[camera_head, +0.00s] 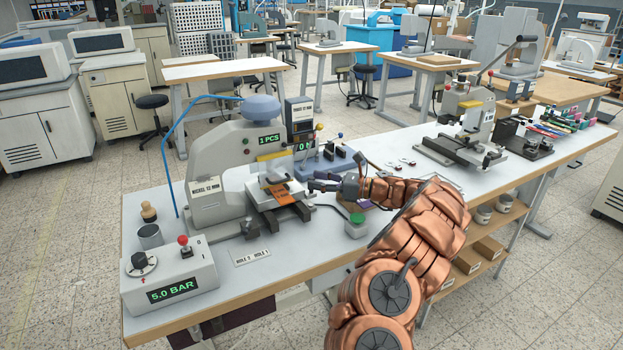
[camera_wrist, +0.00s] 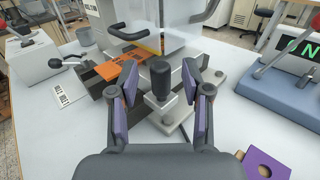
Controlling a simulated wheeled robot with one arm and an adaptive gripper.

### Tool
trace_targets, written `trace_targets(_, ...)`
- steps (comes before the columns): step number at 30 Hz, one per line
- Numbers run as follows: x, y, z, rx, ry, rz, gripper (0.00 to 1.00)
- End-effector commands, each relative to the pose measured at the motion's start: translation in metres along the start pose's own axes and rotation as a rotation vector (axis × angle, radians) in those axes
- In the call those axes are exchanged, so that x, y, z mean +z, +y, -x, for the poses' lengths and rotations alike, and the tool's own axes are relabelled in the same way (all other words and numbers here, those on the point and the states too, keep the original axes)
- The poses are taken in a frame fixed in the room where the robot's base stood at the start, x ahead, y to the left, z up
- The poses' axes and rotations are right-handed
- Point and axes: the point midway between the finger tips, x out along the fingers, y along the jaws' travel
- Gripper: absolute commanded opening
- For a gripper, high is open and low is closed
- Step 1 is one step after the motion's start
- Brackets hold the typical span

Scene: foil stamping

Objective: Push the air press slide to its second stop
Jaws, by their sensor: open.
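The air press (camera_head: 216,165) stands on the workbench, with a green "1 PCS" display. Its slide (camera_wrist: 172,112) is a light metal block at the press front, carrying an upright black knob (camera_wrist: 160,76). An orange piece (camera_head: 286,192) lies at the slide under the press head; it also shows in the wrist view (camera_wrist: 108,71). My gripper (camera_wrist: 160,88) is open, with one purple-padded finger on each side of the knob; I cannot tell whether either touches it. In the head view, my gripper (camera_head: 325,184) is at the right of the press front, where it hides the knob.
A "5.0 BAR" control box (camera_head: 172,280) stands front left. A "HOLE 2 HOLE 1" label (camera_head: 250,257) lies before the press. A green-button box (camera_head: 355,226) stands close to my arm. A blue-grey device (camera_head: 327,158) is behind my gripper. Another press (camera_head: 464,125) stands farther right.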

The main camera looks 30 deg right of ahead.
Motion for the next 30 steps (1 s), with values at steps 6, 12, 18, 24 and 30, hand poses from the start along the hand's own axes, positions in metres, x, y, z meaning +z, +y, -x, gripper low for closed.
trace_targets(6,0.0,0.0,-0.022,0.001,0.001,0.002,0.48)
trace_targets(12,0.0,0.0,-0.024,0.0,0.0,0.002,0.48)
trace_targets(18,0.0,0.0,-0.024,0.0,0.0,0.002,0.34)
trace_targets(24,0.0,0.0,-0.023,-0.001,0.0,0.002,0.13)
trace_targets(30,0.0,0.0,-0.023,-0.001,0.0,0.002,0.0)
